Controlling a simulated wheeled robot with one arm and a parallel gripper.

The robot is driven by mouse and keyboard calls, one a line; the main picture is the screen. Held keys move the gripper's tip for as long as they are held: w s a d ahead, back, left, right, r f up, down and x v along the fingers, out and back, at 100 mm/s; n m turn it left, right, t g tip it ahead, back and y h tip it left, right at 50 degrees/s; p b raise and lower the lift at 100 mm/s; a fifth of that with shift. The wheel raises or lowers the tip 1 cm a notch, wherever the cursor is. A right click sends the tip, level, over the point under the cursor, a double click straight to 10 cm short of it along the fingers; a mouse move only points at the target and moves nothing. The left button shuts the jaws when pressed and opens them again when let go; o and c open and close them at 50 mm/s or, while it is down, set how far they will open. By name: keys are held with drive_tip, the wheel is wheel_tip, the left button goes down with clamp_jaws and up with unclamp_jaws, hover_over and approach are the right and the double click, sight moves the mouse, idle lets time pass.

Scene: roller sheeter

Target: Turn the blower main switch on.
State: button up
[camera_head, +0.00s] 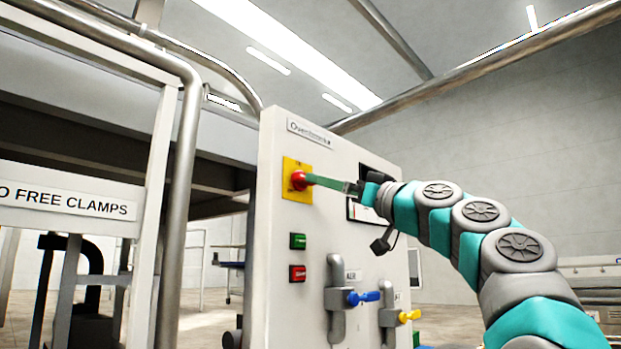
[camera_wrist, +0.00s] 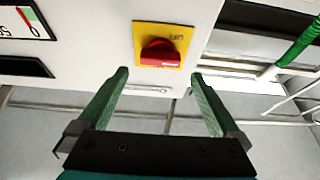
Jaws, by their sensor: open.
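The main switch (camera_head: 298,180) is a red rotary knob on a yellow plate, high on the side of a white control cabinet (camera_head: 282,250). The wrist view shows the red knob (camera_wrist: 161,52) above and between my fingertips, with a dark mark on the yellow plate (camera_wrist: 144,33) beside it. My gripper (camera_head: 312,179) has green fingers that point at the knob from the right. In the wrist view my gripper (camera_wrist: 158,75) is open, with the knob at the level just beyond the tips. I cannot tell whether the fingers touch the knob.
Below the switch are a green button (camera_head: 298,241) and a red button (camera_head: 298,273). A metal pipe (camera_head: 183,200) and a white frame stand left.

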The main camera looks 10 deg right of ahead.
drive_tip(key=p+x, duration=0.2)
drive_tip(key=x, duration=0.4)
drive_tip(key=c, duration=1.2)
